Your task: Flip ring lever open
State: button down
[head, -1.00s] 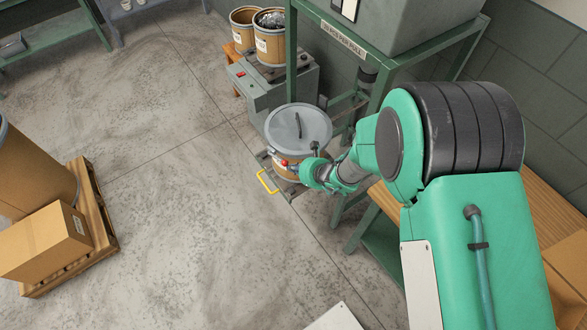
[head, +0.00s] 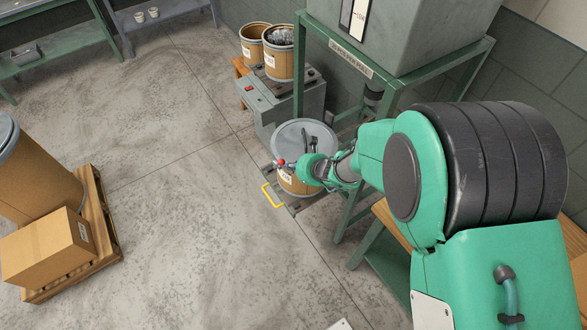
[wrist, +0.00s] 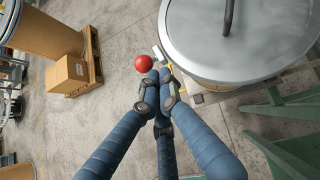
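A fibre drum (head: 297,182) with a round grey lid (head: 290,136) stands low at the centre of the head view. A red ball knob (head: 281,162) shows at the left front of its rim. In the wrist view the lid (wrist: 205,45) fills the upper right, and the red knob (wrist: 142,63) is just left of my fingertips. My gripper (wrist: 158,76) has its blue fingers drawn together at the tips, beside the rim. I cannot tell whether the tips touch the knob or its lever. In the head view my gripper (head: 298,168) covers part of the drum's front.
A yellow handle (head: 271,196) sticks out at the drum's base. A green frame (head: 347,208) stands close on the right. A grey machine (head: 284,102) with two drums is behind. A pallet with a carton (head: 45,248) is at left; the floor between is clear.

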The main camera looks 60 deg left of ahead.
jog(key=shift+s+a+r+p, duration=0.15)
jog(key=shift+a+r+p, duration=0.4)
jog(key=shift+p, duration=1.05)
jog(key=shift+s+a+r+h+p, duration=0.1)
jog(key=shift+a+r+h+p, duration=0.3)
jog(key=shift+h+p, duration=0.75)
jog(key=shift+a+t+h+p, duration=0.2)
jog(key=shift+t+h+p, duration=0.1)
jog(key=shift+p, duration=0.7)
jog(key=shift+r+p, duration=0.55)
jog(key=shift+r, duration=0.2)
jog(key=shift+d, duration=0.1)
